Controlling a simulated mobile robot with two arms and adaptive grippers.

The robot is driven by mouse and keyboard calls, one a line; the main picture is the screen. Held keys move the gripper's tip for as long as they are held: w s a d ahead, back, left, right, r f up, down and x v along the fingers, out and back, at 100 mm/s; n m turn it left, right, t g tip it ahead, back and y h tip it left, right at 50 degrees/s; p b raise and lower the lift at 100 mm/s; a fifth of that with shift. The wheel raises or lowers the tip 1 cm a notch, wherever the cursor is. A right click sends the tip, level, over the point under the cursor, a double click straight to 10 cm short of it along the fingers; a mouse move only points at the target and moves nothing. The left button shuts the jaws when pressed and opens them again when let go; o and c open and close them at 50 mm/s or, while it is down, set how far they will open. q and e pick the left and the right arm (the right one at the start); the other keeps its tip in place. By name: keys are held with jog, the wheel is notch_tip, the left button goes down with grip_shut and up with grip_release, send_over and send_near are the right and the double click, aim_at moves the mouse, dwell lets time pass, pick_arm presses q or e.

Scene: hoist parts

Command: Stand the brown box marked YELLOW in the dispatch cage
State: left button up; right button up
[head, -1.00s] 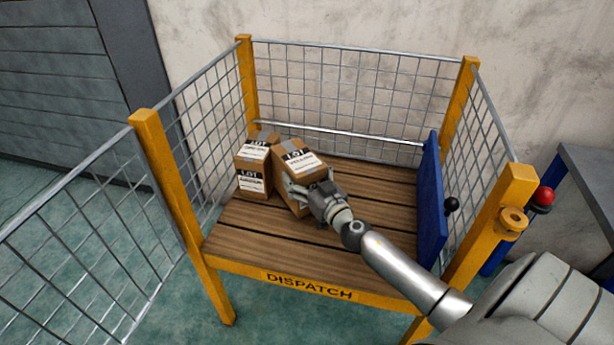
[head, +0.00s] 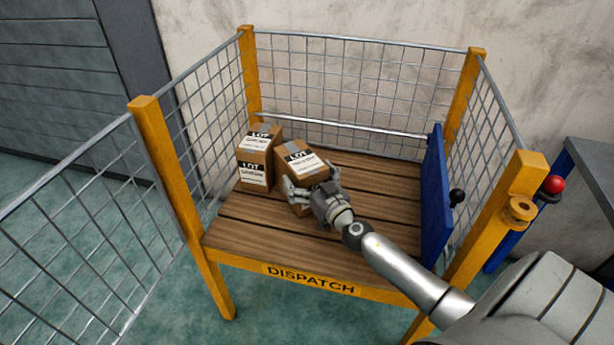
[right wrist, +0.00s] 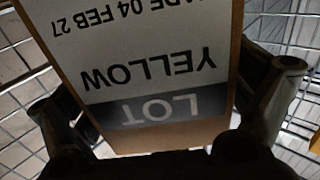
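The brown box marked YELLOW (head: 287,167) is over the slatted deck of the dispatch cage (head: 330,242), left of its middle. It looks slightly tilted; whether its base touches the deck is hidden. My right gripper (head: 312,184) has its fingers on both sides of the box and appears shut on it. In the right wrist view the box's label (right wrist: 150,75) reads YELLOW upside down, between the fingers of the right gripper (right wrist: 165,110). My left gripper is not in view.
A second brown LOT box (head: 253,165) stands upright just left of the held box. Mesh walls (head: 350,85) close the back and sides. A blue panel with a black knob (head: 434,200) stands at the right. The deck's right and front are clear.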

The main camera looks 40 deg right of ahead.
jog(key=shift+s, duration=0.1)
jog(key=s, duration=0.3)
jog(key=s+b, duration=0.1)
jog(key=s, duration=0.5)
jog(key=shift+s+a+f+b, duration=0.1)
jog(key=shift+s+a+b, duration=0.1)
jog(key=shift+a+b, duration=0.2)
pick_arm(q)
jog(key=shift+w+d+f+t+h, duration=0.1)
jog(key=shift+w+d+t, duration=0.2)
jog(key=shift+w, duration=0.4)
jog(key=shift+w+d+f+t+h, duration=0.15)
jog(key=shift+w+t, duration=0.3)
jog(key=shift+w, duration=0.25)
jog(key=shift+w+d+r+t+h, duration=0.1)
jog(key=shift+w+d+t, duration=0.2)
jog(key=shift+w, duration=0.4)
pick_arm(e)
jog(key=shift+s+a, duration=0.1)
jog(key=shift+s, duration=1.1)
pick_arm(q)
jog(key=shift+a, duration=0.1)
